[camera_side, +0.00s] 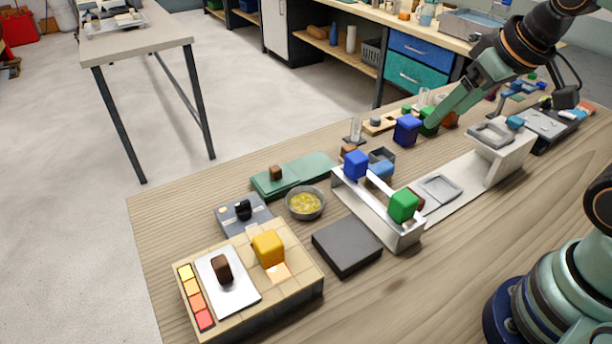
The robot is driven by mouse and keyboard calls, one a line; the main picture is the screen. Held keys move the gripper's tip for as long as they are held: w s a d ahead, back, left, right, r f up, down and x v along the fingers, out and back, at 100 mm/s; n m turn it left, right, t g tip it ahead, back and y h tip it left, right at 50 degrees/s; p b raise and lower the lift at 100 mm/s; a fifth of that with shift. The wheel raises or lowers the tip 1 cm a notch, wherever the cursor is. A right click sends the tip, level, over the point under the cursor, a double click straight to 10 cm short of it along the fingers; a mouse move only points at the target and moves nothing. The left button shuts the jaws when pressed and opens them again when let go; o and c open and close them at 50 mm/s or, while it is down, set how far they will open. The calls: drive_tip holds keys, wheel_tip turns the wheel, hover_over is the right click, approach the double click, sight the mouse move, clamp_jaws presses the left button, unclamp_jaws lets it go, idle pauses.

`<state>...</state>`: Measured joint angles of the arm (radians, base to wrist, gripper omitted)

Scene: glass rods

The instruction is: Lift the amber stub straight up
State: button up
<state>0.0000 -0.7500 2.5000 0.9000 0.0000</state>
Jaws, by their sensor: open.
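An amber block (268,247), the only amber stub-like piece I make out, stands upright on the tan tiled board (305,290) at the front left. An orange-lit patch lies just in front of it. My gripper (432,122) comes down from the upper right and is open. Its tip is over the back of the table, close to a dark blue block (406,131) and a dark green block (428,126). It is far from the amber block, and nothing shows held in it. The gap between its fingers is hard to see from this side.
A dark brown block (221,269) on a white plate and a strip of coloured squares (194,298) share the board. A dark grey slab (347,247), a bowl (305,203) and a metal channel (380,217) with blue and green blocks (403,205) stand nearby. The front-middle table is clear.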

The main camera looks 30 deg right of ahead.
idle(0.4)
drive_tip(key=c, duration=0.3)
